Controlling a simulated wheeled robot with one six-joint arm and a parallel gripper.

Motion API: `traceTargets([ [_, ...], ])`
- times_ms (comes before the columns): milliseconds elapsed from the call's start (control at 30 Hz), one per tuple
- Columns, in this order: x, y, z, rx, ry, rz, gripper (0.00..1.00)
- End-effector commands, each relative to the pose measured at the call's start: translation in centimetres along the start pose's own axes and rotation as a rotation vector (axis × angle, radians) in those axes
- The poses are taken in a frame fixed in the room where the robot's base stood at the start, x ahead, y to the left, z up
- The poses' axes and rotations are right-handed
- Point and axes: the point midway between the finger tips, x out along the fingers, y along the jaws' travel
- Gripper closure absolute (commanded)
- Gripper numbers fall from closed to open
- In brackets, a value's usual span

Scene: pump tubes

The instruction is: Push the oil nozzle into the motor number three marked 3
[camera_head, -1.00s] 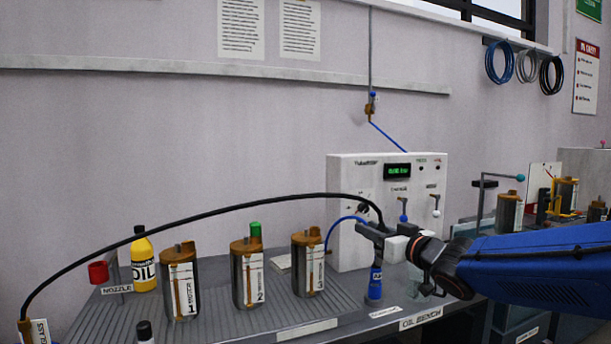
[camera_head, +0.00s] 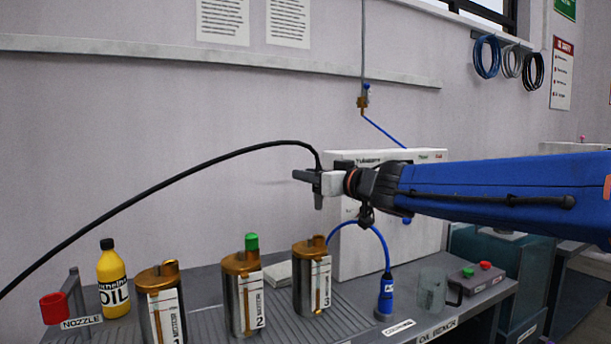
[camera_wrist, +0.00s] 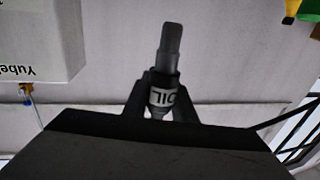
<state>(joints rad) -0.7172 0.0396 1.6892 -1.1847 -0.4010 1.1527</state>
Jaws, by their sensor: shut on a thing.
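My gripper (camera_head: 308,180) is shut on the dark oil nozzle (camera_head: 318,198), which hangs tip down with a black hose (camera_head: 215,170) running from its top to the left. Motor 3 (camera_head: 302,285), a grey cylinder with a copper top and a label marked 3, stands on the bench. The nozzle is above it in the picture, clearly apart from it. The exact depth offset is hard to tell. Motor 2 (camera_head: 240,300) and motor 1 (camera_head: 153,315) stand to its left.
A blue connector (camera_head: 386,295) with a blue tube and a glass mug (camera_head: 432,291) stand right of motor 3. A white tester box (camera_head: 385,240) is behind. A yellow oil bottle (camera_head: 113,290) and a red holder (camera_head: 54,307) are at left. Space above the motors is clear.

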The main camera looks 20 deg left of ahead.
Motion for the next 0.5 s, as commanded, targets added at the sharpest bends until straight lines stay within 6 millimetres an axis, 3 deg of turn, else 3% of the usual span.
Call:
traceTargets([
  [233,-0.3,0.0,-0.1,0.001,0.001,0.004,1.00],
  [500,-0.3,0.0,1.8,0.004,-0.001,0.003,1.00],
])
